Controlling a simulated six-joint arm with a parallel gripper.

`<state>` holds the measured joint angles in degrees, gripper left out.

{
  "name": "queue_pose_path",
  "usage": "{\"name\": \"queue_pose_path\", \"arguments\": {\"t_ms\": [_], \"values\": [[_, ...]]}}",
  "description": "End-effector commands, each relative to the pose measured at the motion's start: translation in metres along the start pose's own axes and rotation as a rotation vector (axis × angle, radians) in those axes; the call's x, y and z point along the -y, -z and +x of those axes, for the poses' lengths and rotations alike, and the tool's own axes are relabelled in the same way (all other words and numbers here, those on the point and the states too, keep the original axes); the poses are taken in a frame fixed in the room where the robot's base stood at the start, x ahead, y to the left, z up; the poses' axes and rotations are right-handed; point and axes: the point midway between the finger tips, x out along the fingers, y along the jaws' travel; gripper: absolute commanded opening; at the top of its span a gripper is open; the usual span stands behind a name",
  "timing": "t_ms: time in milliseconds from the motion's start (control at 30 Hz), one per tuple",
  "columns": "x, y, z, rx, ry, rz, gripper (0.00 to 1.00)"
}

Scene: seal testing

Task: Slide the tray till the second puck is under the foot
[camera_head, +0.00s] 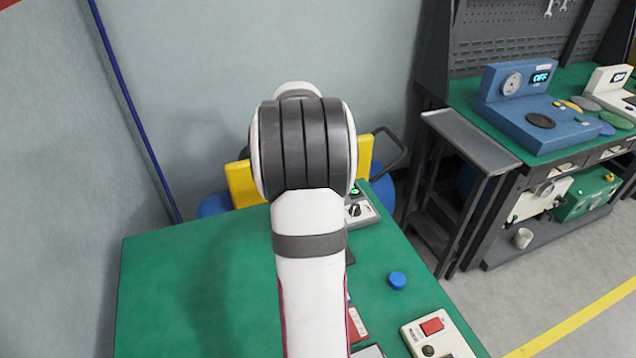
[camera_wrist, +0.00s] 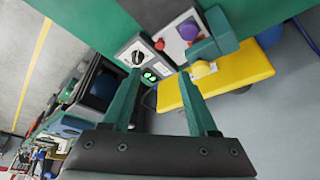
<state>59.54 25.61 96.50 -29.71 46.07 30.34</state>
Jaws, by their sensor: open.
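My gripper (camera_wrist: 158,76) is open in the wrist view, its two green fingers apart with nothing between them. Beyond the fingertips a purple round piece (camera_wrist: 188,30) sits on a light grey plate (camera_wrist: 171,42). Beside it stands a teal block (camera_wrist: 217,36) with a small yellow round part (camera_wrist: 204,68) near it. I cannot tell which of these are tray, puck or foot. In the head view my arm covers the middle of the table and hides my gripper. A blue round piece (camera_head: 398,280) lies on the green table (camera_head: 190,290), right of the arm.
A control box with a black knob (camera_head: 357,210) stands at the table's back; it also shows in the wrist view (camera_wrist: 137,57). A box with a red button (camera_head: 432,327) is at the front right. The table's left side is clear.

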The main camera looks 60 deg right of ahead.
Motion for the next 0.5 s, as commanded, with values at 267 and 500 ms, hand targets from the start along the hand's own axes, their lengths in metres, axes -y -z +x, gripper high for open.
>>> {"name": "queue_pose_path", "arguments": {"t_ms": [267,500], "values": [[-0.015,0.01,0.009,0.059,-0.014,0.214,0.58],[-0.068,0.058,0.032,0.536,-0.008,1.475,0.58]]}}
